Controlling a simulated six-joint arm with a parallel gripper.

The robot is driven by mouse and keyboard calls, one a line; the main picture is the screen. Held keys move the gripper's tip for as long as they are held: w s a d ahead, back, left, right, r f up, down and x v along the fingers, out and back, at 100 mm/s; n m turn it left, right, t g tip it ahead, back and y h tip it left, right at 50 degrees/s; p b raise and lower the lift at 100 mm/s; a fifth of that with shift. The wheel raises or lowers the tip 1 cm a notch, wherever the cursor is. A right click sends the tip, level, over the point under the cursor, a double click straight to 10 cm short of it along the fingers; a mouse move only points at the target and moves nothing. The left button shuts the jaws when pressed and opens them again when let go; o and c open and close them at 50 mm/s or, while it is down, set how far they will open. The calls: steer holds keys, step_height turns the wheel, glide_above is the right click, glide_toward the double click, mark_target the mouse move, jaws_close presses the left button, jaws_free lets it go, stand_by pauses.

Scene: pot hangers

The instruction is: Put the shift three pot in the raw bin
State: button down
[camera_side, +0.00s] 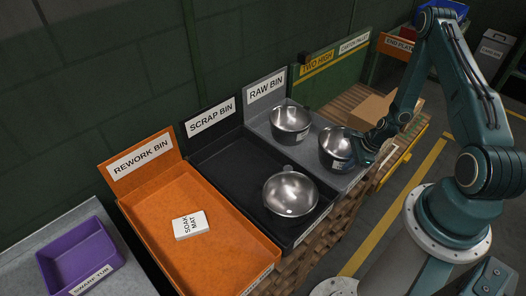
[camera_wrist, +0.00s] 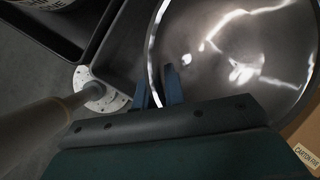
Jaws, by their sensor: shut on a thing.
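My gripper (camera_side: 366,150) is shut on the rim of a shiny metal pot (camera_side: 335,143) at the right part of the grey raw bin (camera_side: 266,87). In the wrist view, my two blue fingers (camera_wrist: 160,88) straddle the rim of this pot (camera_wrist: 230,60), one inside and one outside. The pot looks upright; I cannot tell whether its base touches the bin floor. A second metal pot (camera_side: 290,120) stands in the raw bin, left of the held one. A third pot (camera_side: 290,192) with a small handle stands in the black scrap bin. The small pot labels are unreadable.
The black scrap bin (camera_side: 215,165) and orange rework bin (camera_side: 150,200) lie left of the raw bin; a white soak mat block (camera_side: 190,224) sits in the orange one. A purple swarf tub (camera_side: 78,258) is far left. A cardboard carton (camera_side: 372,108) stands right, behind my gripper.

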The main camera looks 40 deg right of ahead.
steer(key=shift+f, duration=1.5)
steer(key=shift+f, duration=0.1)
steer(key=c, duration=1.5)
jaws_free()
steer(key=shift+o, duration=0.2)
steer(key=v, duration=1.2)
steer(key=shift+r, duration=0.2)
